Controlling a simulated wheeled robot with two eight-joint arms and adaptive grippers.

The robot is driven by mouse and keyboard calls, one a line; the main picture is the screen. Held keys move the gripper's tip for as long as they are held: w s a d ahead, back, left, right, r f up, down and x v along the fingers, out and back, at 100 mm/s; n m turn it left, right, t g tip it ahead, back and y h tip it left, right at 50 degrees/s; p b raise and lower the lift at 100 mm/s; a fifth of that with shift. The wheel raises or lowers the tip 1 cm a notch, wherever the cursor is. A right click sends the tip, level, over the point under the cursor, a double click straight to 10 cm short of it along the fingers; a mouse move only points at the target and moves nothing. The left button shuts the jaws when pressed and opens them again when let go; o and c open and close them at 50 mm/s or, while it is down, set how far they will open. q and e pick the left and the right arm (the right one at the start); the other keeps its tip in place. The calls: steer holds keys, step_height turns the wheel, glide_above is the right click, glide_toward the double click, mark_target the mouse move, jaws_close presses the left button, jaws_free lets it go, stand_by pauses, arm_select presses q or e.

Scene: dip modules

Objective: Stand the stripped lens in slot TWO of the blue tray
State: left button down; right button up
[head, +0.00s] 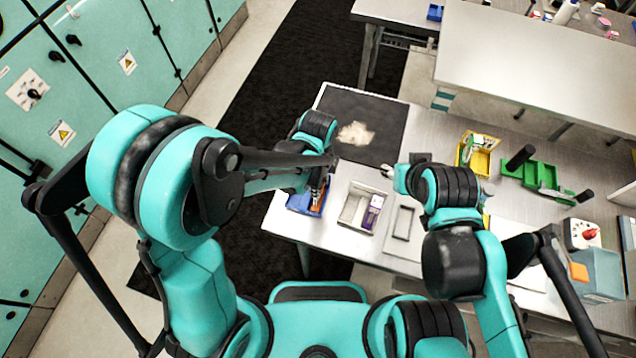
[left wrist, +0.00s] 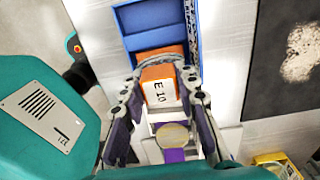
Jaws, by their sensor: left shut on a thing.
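The blue tray (left wrist: 150,18) lies at the top of the left wrist view and shows partly in the head view (head: 296,202), beside my left gripper. Another orange surface (left wrist: 152,56) shows in its near part. My left gripper (left wrist: 164,84) is shut on an orange block with a white face marked "E 10" (left wrist: 161,88), at the near end of the tray. I cannot tell if this block is the stripped lens, nor if it touches the tray. The slot numbers are not readable. My right gripper (head: 388,171) is over the table to the right, its fingers too small to judge.
A grey-white bin (head: 351,213) with a purple box (head: 373,212) stands right of the blue tray. An empty frame (head: 403,222) lies further right. A dark mat (head: 380,110) with a pale patch lies behind. Yellow (head: 478,162) and green (head: 535,175) holders stand at the right.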

arm_select(q)
steer(key=shift+f, duration=0.15)
steer(key=c, duration=1.2)
jaws_free()
steer(key=shift+o, duration=0.2)
step_height(320, 180, up, 12)
steer(key=p, duration=0.2)
steer(key=s+a+r+n+t, duration=0.2)
steer(key=a+r+n+t, duration=0.1)
steer(key=a+n, duration=0.6)
steer(key=s+a+r+n+t, duration=0.3)
steer(key=a+n, duration=0.6)
steer(key=n, duration=0.3)
steer(key=shift+r+t, duration=0.6)
